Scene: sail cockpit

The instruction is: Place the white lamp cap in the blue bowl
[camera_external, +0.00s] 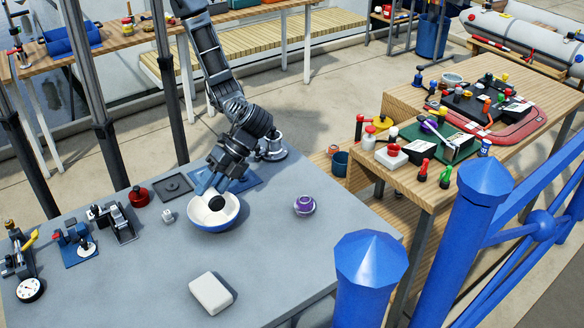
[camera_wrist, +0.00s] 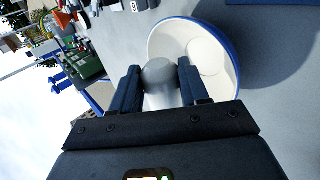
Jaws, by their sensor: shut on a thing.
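The bowl (camera_external: 207,226), white inside with a blue outer wall, stands upright on the grey table. It also shows in the wrist view (camera_wrist: 205,45), just beyond the fingertips. My gripper (camera_external: 216,190) points down over the bowl's far side. In the wrist view its two dark blue fingers (camera_wrist: 160,82) are shut on a pale grey-white rounded cap (camera_wrist: 160,88), which looks like the white lamp cap. In the external view a dark round shape (camera_external: 217,203) shows at the fingertips, perhaps the cap's underside. I cannot tell whether the cap touches the bowl.
A purple round item (camera_external: 304,204) stands right of the bowl, and a white block (camera_external: 211,293) lies in front. A blue plate (camera_external: 238,181) is behind my gripper. A small white piece (camera_external: 167,215) and a red item (camera_external: 139,196) are at left. The table's front right is clear.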

